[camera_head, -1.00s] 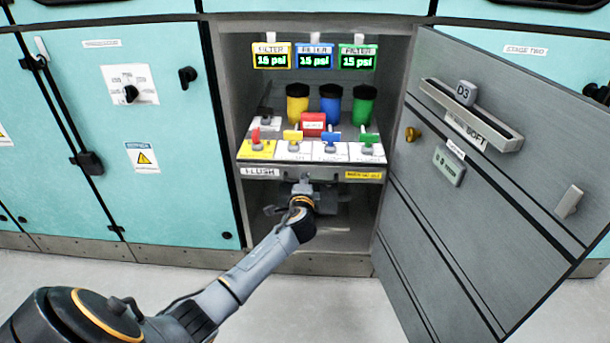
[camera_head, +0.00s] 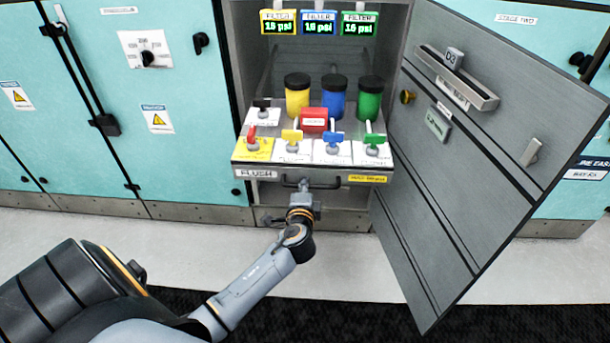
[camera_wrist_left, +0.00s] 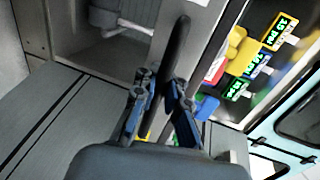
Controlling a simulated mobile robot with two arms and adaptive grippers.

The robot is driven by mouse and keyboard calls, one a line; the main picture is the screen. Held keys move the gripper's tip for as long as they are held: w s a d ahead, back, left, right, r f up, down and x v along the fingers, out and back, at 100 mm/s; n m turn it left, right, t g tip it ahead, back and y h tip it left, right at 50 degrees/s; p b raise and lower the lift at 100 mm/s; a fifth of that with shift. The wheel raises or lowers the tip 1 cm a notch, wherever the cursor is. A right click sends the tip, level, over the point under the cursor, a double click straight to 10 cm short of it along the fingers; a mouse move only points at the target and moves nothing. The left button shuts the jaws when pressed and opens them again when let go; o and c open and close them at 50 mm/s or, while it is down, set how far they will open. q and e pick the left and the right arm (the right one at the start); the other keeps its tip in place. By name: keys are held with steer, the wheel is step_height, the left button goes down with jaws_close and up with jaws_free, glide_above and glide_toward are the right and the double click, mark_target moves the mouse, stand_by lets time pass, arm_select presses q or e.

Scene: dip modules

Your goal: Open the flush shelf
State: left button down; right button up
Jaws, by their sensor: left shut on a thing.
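The flush shelf (camera_head: 335,176) is a grey pull-out tray with a "FLUSH" label (camera_head: 255,173) on its front, inside an open cabinet. It sticks out past the cabinet opening. Its dark bar handle (camera_head: 318,187) is on the front edge and shows in the left wrist view (camera_wrist_left: 177,45). My left gripper (camera_head: 304,185) is shut on the handle, with a finger on each side of the bar in the wrist view. My right gripper is not in view.
The shelf carries colored valves (camera_head: 333,140), a red box (camera_head: 314,120) and yellow, blue and green canisters (camera_head: 333,98). The grey cabinet door (camera_head: 465,170) stands open at right. Floor (camera_head: 370,260) in front is clear.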

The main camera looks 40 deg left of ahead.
arm_select(q)
steer(key=shift+s+d, duration=0.15)
steer(key=c, duration=1.7)
jaws_free()
steer(key=shift+s, duration=0.1)
steer(key=v, duration=1.2)
